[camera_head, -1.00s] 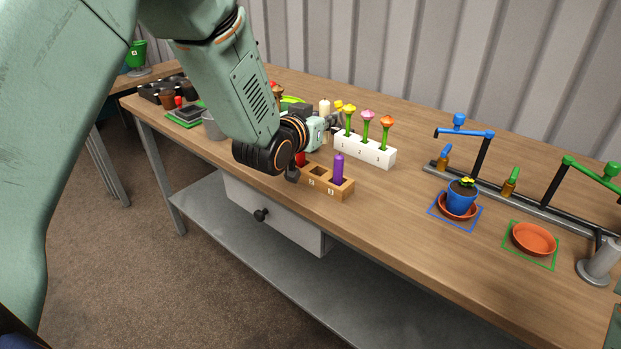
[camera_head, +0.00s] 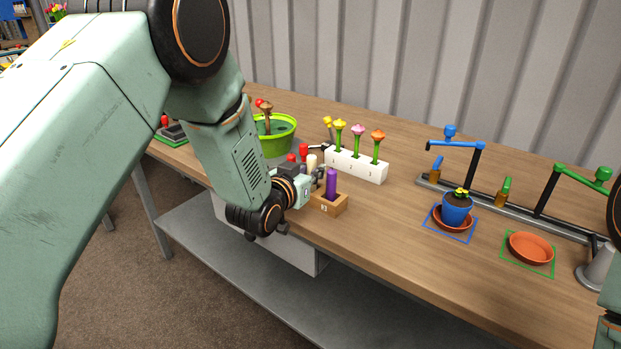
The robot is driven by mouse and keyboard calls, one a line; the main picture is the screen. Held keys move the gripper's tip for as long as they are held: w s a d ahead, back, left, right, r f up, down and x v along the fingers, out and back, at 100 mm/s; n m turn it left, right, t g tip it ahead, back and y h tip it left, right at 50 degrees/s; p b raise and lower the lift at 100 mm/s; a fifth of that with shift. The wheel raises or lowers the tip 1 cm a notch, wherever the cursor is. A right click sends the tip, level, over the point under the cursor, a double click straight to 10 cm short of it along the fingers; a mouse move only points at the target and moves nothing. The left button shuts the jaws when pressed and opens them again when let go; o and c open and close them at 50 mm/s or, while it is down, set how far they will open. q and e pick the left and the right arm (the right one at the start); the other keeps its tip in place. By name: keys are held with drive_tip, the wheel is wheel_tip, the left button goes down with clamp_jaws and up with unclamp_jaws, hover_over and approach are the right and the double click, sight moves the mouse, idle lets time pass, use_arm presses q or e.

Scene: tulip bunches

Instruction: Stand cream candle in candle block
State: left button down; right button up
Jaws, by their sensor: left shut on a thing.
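The wooden candle block (camera_head: 342,209) stands near the table's front edge, with a purple candle (camera_head: 331,182) upright in its right end. My left gripper (camera_head: 317,179) is shut on the cream candle (camera_head: 311,162), whose pale upper part shows upright above the jaws. It is over or beside the block, left of the purple candle. The cream candle's lower end and most of the block's left part are hidden by my gripper and wrist, so I cannot tell whether the candle is in a hole. My right gripper is not in view.
A white numbered block (camera_head: 356,166) with several tulips stands just behind. A green tub (camera_head: 277,137) is at the back left. A blue pot (camera_head: 456,209) and an orange saucer (camera_head: 530,247) are at the right. Bare tabletop lies right of the candle block.

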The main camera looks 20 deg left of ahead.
use_arm(q)
drive_tip(key=shift+f, duration=0.75)
drive_tip(key=shift+w+a+f, duration=0.1)
drive_tip(key=shift+w+a, duration=0.1)
drive_tip(key=shift+w, duration=0.05)
drive_tip(key=shift+s+d, duration=0.1)
drive_tip(key=shift+s, duration=0.15)
drive_tip(key=c, duration=1.7)
unclamp_jaws()
drive_tip(key=shift+f, duration=0.1)
drive_tip(key=o, duration=0.4)
drive_tip(key=shift+w+f, duration=0.15)
drive_tip(key=shift+o, duration=0.2)
drive_tip(key=shift+r, duration=0.25)
